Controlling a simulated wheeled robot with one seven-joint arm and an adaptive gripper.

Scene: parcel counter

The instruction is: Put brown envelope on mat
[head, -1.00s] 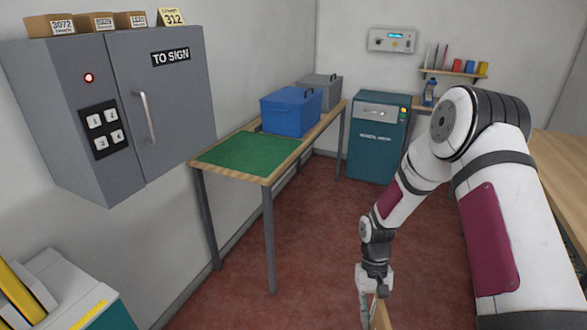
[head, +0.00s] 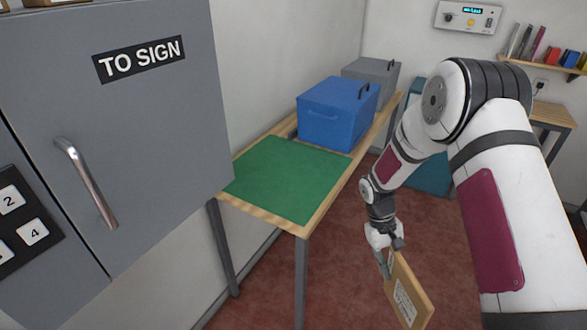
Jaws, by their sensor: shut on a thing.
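The brown envelope (head: 413,291) hangs tilted below my gripper, with a white label on its face. My gripper (head: 387,258) is shut on its upper edge and holds it over the open floor, to the right of the table. The green mat (head: 285,177) lies flat and bare on the near end of the wooden table (head: 300,229). The envelope is apart from the mat, lower in the picture and to its right.
A blue lidded box (head: 337,115) stands on the table behind the mat, with a grey box (head: 371,72) beyond it. A grey cabinet marked TO SIGN (head: 130,130) is close on the left. Red floor (head: 345,270) is clear beside the table.

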